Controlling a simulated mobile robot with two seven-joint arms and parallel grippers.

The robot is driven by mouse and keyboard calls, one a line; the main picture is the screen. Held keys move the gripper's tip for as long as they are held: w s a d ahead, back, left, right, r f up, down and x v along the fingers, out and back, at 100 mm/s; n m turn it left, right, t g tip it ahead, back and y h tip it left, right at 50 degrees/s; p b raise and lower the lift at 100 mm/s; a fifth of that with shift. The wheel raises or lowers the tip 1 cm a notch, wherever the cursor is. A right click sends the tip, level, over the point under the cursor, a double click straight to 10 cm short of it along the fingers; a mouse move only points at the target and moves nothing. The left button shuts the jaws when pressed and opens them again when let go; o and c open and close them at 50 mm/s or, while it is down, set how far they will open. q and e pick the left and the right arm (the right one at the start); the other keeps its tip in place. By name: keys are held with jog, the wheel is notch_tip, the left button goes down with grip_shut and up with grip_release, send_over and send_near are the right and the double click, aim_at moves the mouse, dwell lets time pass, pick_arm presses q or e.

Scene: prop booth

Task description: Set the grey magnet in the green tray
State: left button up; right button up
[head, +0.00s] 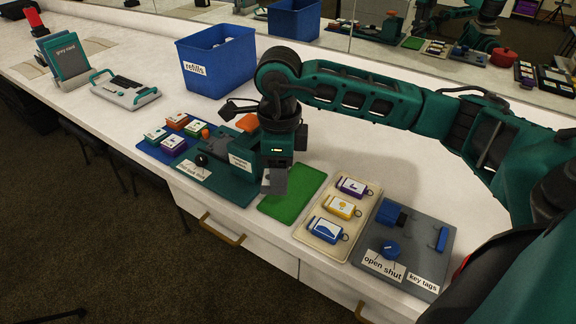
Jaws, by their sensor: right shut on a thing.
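The green tray (293,196) is a flat green rectangle on the white counter, in the middle of the head view. My right gripper (274,176) points down at the tray's left edge. It is shut on a small grey block, the grey magnet (275,183), which shows below the fingers. The magnet is over or beside the tray's left end; I cannot tell whether it touches. The gripper hides part of the magnet and of the tray's far left corner. My left gripper is not in view.
To the right are a beige tray (318,238) of tags and a grey board (412,270) with blue parts. A blue refills bin (217,66) stands behind, before a mirror.

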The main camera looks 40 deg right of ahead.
jog(key=m, duration=0.2)
jog(key=d+m, duration=0.1)
jog(key=m, duration=0.2)
jog(key=shift+s+d+f+m, duration=0.15)
jog(key=shift+d+f+m, duration=0.05)
jog(key=shift+d+m, duration=0.1)
jog(key=shift+f+b, duration=0.45)
jog(key=shift+f, duration=0.15)
notch_tip(320, 180, down, 3)
jog(key=shift+f+b, duration=0.1)
jog(key=shift+b, duration=1.1)
jog(key=shift+f+b, duration=0.4)
jog(key=shift+f, duration=0.3)
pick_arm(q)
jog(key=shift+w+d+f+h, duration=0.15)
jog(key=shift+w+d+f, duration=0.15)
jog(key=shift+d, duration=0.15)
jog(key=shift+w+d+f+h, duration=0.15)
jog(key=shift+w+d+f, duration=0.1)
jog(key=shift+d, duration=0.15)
pick_arm(e)
jog(key=o, duration=0.8)
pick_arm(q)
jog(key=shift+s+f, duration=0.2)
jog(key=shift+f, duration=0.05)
pick_arm(e)
jog(key=o, duration=0.4)
